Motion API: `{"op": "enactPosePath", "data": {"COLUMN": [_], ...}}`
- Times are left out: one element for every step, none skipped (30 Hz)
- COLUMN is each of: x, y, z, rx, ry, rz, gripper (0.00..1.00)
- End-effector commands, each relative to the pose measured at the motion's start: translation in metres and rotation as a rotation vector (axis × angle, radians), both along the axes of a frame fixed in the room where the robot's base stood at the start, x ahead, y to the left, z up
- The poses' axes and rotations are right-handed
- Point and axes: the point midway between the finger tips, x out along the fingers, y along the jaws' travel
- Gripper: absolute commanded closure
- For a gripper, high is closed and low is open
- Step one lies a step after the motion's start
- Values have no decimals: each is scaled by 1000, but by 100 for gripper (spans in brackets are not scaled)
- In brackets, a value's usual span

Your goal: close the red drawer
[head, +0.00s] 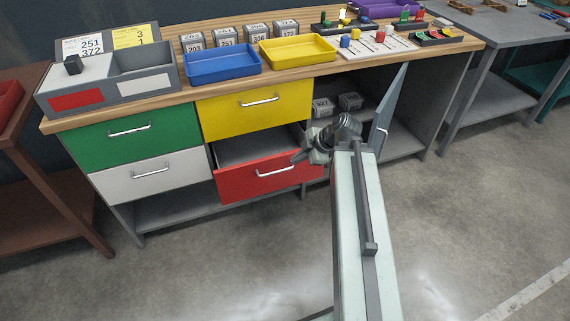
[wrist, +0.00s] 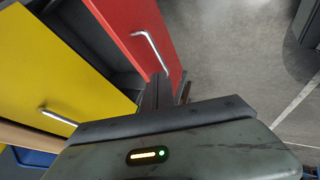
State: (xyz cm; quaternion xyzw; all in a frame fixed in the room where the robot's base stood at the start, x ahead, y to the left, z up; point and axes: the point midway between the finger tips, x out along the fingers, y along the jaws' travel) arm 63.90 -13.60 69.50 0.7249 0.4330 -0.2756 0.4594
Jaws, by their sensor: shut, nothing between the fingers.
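The red drawer (head: 266,178) is pulled out below the yellow drawer in the head view, and its grey inside shows from above. Its silver handle (head: 270,171) runs along the middle of the front. In the wrist view the red front (wrist: 146,32) with its handle (wrist: 152,52) is at the top middle. My gripper (head: 299,157) is at the right end of the red front in the head view. In the wrist view its dark fingers (wrist: 157,92) are shut and empty, close to the drawer front's edge. I cannot tell whether they touch it.
The yellow drawer (head: 255,106), green drawer (head: 133,134) and white drawer (head: 150,175) are closed. A grey cabinet door (head: 388,108) stands open to the right of my gripper. The worktop above holds a blue tray (head: 222,65) and a yellow tray (head: 298,51). The floor in front is clear.

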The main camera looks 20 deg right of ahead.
Motion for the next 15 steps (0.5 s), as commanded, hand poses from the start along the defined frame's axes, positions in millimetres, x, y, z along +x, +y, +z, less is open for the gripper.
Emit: {"op": "enactPosePath", "data": {"x": [4,6,10,13,17,21,24,27,32,35,38,42,45,47,58], "y": [3,5,8,10,13,17,19,22,25,28,30,33,35,37,36], "z": [-12,-17,-24,-30,-36,-44,-49,-55,-62,-67,-72,-79,-83,-87,-77], "rx": [0,0,0,0,0,0,0,0,0,0,0,0,0,-1,0], "ry": [0,1,1,1,1,1,1,1,1,2,2,2,2,1,1], "rz": [2,2,3,3,3,3,3,2,3,3,3,3,2,2,2], "gripper": [100,100,100,100,100,100,100,100,100,100,100,100,100,100,100]}}
